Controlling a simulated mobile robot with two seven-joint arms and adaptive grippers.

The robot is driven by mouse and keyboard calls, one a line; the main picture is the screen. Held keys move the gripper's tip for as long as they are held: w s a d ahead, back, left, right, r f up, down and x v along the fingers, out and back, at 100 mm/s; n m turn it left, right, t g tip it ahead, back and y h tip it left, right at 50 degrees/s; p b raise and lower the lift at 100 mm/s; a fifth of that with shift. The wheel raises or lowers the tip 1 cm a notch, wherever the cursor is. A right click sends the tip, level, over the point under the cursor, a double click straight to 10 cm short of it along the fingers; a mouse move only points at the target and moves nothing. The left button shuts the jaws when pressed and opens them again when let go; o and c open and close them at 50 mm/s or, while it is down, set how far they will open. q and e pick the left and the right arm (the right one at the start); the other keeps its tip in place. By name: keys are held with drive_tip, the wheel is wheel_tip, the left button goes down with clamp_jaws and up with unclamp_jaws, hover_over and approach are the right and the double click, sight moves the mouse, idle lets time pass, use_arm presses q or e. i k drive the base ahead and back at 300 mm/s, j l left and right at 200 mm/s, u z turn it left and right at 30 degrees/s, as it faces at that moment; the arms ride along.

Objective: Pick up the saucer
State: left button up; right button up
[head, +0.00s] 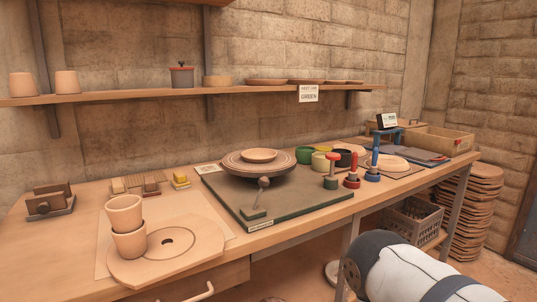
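A small round tan dish that looks like the saucer (260,155) rests on top of a wider ringed disc (285,165), near the middle of the bench. The disc sits on a dark green board (325,200). Several similar flat dishes (267,82) lie on the wall shelf, so I cannot be certain which one is the saucer. A white and dark part of my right arm (405,272) shows at the lower right, in front of the bench. Neither gripper is in view.
Two stacked clay cups (126,215) stand on a round board (190,262) at the front left. A small tool (262,195) is in front of the disc. Jars and red, green and blue-handled tools (352,172) stand to its right. A shelf (140,95) runs above.

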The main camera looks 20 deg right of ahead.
sight(258, 156)
drive_tip(key=i+l+u, duration=0.1)
drive_tip(key=l, duration=0.65)
drive_tip(key=i+l+u, duration=0.15)
drive_tip(key=l, duration=0.6)
